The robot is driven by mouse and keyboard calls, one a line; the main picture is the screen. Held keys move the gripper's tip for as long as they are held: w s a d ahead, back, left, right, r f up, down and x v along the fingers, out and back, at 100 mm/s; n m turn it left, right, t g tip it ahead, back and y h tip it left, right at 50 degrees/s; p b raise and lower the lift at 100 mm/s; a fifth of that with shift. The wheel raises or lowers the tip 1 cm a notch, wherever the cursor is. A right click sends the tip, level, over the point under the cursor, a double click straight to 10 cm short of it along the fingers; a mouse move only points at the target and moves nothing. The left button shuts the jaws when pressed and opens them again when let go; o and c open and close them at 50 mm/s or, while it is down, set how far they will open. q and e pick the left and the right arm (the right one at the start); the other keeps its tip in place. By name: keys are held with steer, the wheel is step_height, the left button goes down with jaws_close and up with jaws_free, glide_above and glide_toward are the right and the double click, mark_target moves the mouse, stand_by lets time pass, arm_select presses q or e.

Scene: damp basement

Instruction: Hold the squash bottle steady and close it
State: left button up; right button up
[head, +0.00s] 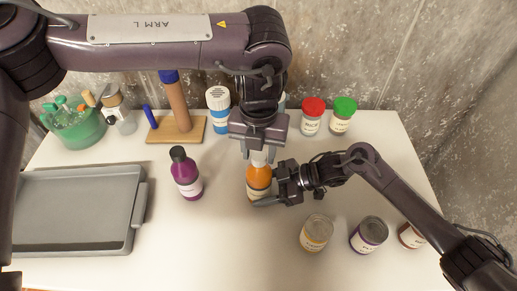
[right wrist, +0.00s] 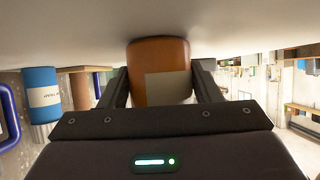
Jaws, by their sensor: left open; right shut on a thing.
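The orange squash bottle (head: 258,178) stands upright near the middle of the white table. My right gripper (head: 268,190) is shut on its body from the right. In the right wrist view the orange bottle (right wrist: 160,65) sits between the two dark fingers, its pale label facing the camera. My left gripper (head: 259,148) points down directly above the bottle with its jaws open. A white cap or neck (head: 259,158) shows between the left fingertips at the bottle's top; the fingers partly hide it, and I cannot tell how it is seated.
A purple bottle (head: 186,174) with a black cap stands to the left, and a grey tray (head: 137,213) lies further left. Jars (head: 316,233) stand front right.

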arm_select(q)
steer(key=n, duration=1.1)
